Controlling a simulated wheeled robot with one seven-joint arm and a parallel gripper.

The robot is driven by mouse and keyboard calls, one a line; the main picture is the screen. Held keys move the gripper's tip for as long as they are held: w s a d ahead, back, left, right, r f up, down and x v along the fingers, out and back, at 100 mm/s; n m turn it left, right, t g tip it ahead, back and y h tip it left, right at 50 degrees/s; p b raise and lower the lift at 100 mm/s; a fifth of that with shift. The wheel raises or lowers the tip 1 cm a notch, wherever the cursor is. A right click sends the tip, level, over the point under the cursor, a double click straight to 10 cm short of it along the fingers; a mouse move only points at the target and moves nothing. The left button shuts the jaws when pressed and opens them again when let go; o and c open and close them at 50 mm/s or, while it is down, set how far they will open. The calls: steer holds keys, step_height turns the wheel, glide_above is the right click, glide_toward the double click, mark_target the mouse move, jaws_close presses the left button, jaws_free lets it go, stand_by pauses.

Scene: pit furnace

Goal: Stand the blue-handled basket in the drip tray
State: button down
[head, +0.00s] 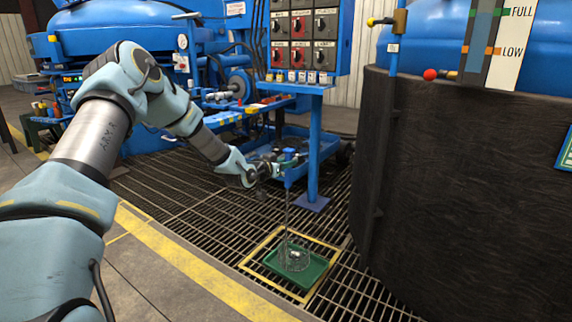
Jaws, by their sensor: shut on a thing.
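My gripper (281,160) is at the end of my outstretched arm, in the middle of the head view. It is shut on the blue handle (288,173) of a basket. A thin rod hangs upright from the handle to a small wire-mesh basket (295,257) at the bottom. Something small and pale shows inside the mesh. The basket appears in front of or inside the green drip tray (272,259), within its outline. I cannot tell whether its bottom touches the tray floor. The finger edges are small and partly hidden.
A yellow square outline (258,248) surrounds the tray on the grated floor (215,225). A tall dark tank (455,190) stands close on the right. A blue post (315,150) and control panel (305,35) stand behind. A blue cart is near the gripper. A yellow floor stripe (190,262) runs along the left.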

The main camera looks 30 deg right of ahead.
mark_target(287, 174)
steer(key=shift+w+d+r+b, duration=0.15)
steer(key=shift+w+d, duration=0.15)
steer(key=shift+d, duration=0.2)
steer(key=shift+w+d+b, duration=0.15)
steer(key=shift+w+d, duration=0.1)
steer(key=shift+d, duration=0.2)
steer(key=shift+f, duration=0.2)
steer(key=shift+f+b, duration=1.3)
steer(key=shift+f, duration=0.5)
steer(key=shift+f+b, duration=0.35)
steer(key=shift+f, duration=0.25)
